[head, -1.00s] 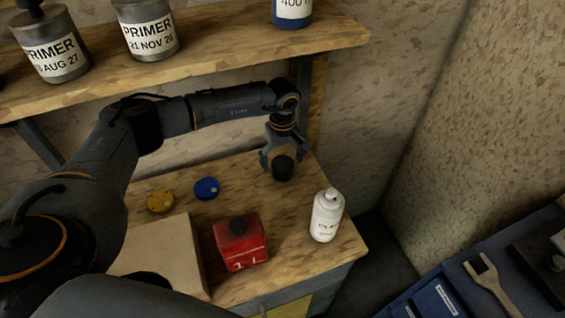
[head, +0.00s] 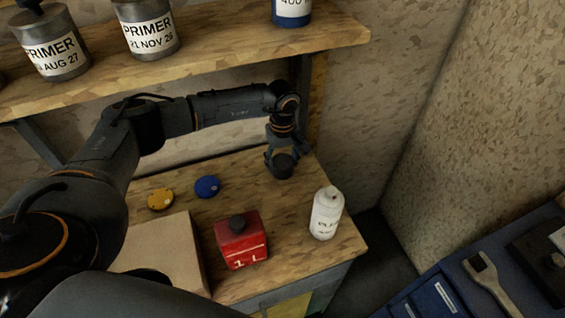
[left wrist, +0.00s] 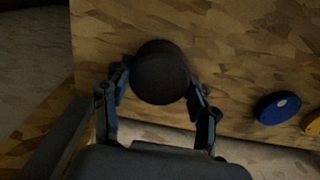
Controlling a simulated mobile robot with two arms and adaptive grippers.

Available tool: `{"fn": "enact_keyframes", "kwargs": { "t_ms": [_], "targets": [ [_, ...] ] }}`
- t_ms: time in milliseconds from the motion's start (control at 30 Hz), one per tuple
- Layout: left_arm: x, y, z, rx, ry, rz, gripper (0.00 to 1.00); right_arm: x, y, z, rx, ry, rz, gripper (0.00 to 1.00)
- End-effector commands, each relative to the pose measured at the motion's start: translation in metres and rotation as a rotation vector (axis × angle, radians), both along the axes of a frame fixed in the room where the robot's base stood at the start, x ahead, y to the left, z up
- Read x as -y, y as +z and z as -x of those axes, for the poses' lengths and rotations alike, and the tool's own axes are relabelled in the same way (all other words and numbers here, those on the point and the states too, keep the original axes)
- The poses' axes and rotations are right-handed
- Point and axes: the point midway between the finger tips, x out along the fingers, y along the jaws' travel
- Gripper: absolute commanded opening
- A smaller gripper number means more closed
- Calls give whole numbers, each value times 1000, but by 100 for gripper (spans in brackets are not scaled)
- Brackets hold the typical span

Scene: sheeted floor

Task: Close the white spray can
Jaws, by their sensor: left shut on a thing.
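The white spray can (head: 326,214) stands upright near the right edge of the wooden bench in the head view. A small white nozzle shows at its top, with no cap over it. My left gripper (head: 281,163) is at the back of the bench, left of and behind the can, pointing down. It is shut on a round black cap (head: 283,166). In the left wrist view the black cap (left wrist: 161,72) sits between the two fingers, close over the wood. The can is not in that view. My right gripper is not in view.
A red canister (head: 243,250) with a black top stands left of the can. A blue lid (head: 207,187) and a yellow lid (head: 161,199) lie on the bench. A cardboard box (head: 163,248) is at the left. A shelf (head: 225,53) with primer tins overhangs the back.

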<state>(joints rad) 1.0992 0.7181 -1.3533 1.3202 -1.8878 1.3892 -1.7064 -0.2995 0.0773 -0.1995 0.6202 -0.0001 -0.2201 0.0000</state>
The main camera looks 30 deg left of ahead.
Motion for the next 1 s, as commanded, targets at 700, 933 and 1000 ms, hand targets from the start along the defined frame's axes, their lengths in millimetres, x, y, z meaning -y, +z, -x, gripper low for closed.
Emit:
{"fn": "enact_keyframes", "kwargs": {
  "t_ms": [700, 933, 1000],
  "targets": [
    [0, 99, 0, 1, 0, 0, 45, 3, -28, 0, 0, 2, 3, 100],
    [0, 100, 0, 1, 0, 1, 45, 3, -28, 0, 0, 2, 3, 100],
    [0, 100, 0, 1, 0, 1, 45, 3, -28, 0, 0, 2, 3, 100]
  ]
}}
